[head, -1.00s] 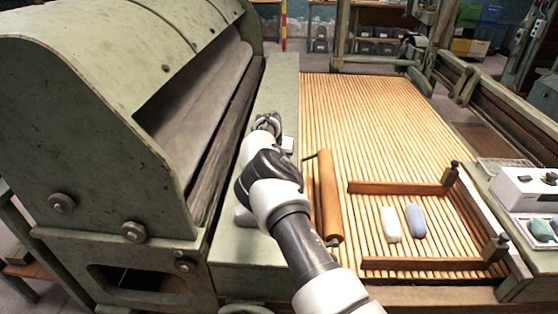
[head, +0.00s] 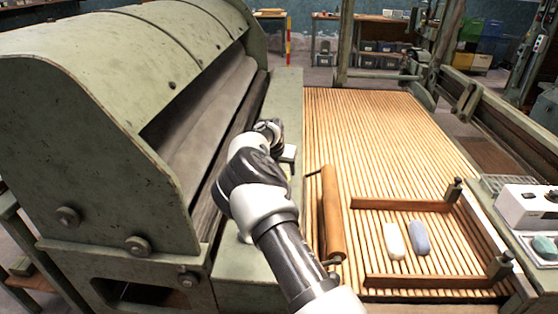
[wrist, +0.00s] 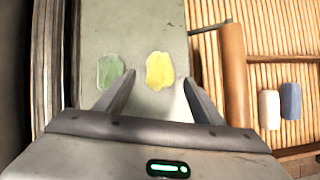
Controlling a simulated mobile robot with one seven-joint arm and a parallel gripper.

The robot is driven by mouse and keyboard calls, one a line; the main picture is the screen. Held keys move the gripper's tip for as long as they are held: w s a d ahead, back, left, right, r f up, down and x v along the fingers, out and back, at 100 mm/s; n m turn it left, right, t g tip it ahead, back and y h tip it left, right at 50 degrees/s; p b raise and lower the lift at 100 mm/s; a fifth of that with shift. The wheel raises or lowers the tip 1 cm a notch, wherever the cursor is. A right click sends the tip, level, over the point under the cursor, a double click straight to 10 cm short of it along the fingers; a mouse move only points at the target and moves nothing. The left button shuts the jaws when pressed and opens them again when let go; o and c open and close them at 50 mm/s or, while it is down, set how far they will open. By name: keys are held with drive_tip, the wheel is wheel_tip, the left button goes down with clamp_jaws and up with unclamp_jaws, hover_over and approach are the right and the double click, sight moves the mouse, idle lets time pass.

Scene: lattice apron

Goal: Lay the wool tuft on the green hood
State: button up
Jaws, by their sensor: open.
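The green hood (head: 140,50) is the large curved metal cover at the left of the head view. In the wrist view, a flat yellow tuft (wrist: 159,71) and a pale green tuft (wrist: 110,70) lie apart on the grey-green ledge (wrist: 140,25). I cannot tell which is the wool tuft meant. My gripper (wrist: 158,90) is open above the ledge, with the yellow tuft showing between and just beyond its fingertips. The green tuft lies left of the left finger. Nothing shows held. In the head view my arm hides both tufts.
A wooden roller (head: 333,215) lies right of the ledge on the slatted lattice (head: 385,140). A white block (head: 394,240) and a blue-grey block (head: 418,238) lie inside a wooden frame (head: 400,204). Dark rollers run under the hood's edge. The far lattice is clear.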

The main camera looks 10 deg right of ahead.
drive_tip(key=d+r+m+t+y, duration=0.1)
drive_tip(key=d+r+m+t, duration=0.15)
drive_tip(key=r, duration=0.55)
drive_tip(key=s+d+r+m+t, duration=0.1)
drive_tip(key=r+m, duration=0.3)
drive_tip(key=r, duration=0.5)
drive_tip(key=d+r+m+t+y, duration=0.1)
drive_tip(key=d+r+m+t, duration=0.15)
drive_tip(key=r, duration=0.55)
drive_tip(key=s+d+r+m+h, duration=0.4)
drive_tip(key=s+d+r+m, duration=0.5)
drive_tip(key=s+r+m, duration=0.25)
drive_tip(key=s+m+g, duration=0.2)
drive_tip(key=s+m, duration=0.5)
drive_tip(key=s, duration=0.7)
drive_tip(key=s+a+f+m+g+y, duration=0.1)
drive_tip(key=s+a, duration=0.3)
drive_tip(key=s, duration=0.4)
drive_tip(key=s+a+f+m+g+y, duration=0.1)
drive_tip(key=s+a+f, duration=0.3)
drive_tip(key=s, duration=0.5)
drive_tip(key=s+a+f+m+g+y, duration=0.2)
drive_tip(key=s+a+f, duration=0.1)
drive_tip(key=s, duration=0.6)
drive_tip(key=shift+s+a+f+p, duration=0.2)
drive_tip(key=shift+a+p, duration=0.25)
drive_tip(key=shift+a, duration=0.2)
